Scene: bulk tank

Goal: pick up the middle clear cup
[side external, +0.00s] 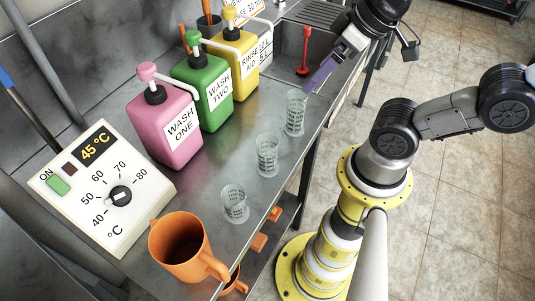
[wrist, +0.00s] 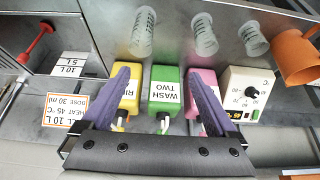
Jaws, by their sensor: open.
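Three clear cups with graduation marks stand in a row along the front of the steel counter. The middle clear cup (side external: 267,157) stands upright; in the wrist view it (wrist: 204,34) is near the top, right of centre. The far cup (side external: 295,112) is nearest the sink, also in the wrist view (wrist: 143,32). The near cup (side external: 234,203) is closest to the orange jug, also in the wrist view (wrist: 252,41). My gripper (side external: 316,84), with purple fingers, is open and empty, by the far cup in the side view. In the wrist view the fingers (wrist: 161,82) are spread apart.
Behind the cups stand pink (side external: 166,130), green (side external: 206,92) and yellow (side external: 240,66) pump bottles. A temperature control box (side external: 85,215) and an orange jug (side external: 182,250) are at the near left. A sink with a red plunger-like tool (side external: 304,55) lies beyond.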

